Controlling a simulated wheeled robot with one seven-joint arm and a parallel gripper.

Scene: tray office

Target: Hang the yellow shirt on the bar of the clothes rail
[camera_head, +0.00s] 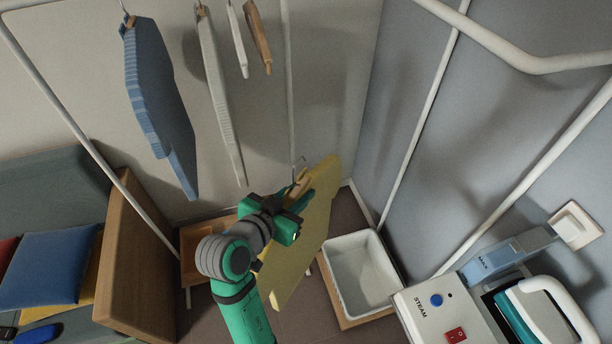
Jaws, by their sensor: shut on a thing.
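The yellow shirt (312,226) hangs as a flat panel in the middle of the view, tilted to the right. A thin metal hanger hook (299,168) stands up at its upper left. My gripper (292,208) is shut at the shirt's upper left side, on the hanger or the shirt; the exact contact is hidden by the jaws. The clothes rail shows as white tubes, with one bent tube (485,45) at the top right. The hook appears apart from the rail. The bar bearing the other garments is cut off at the top edge.
A white basin (388,280) stands below right, near a steam unit (418,310). A wooden panel (140,265) and a blue cushion (48,270) are at left.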

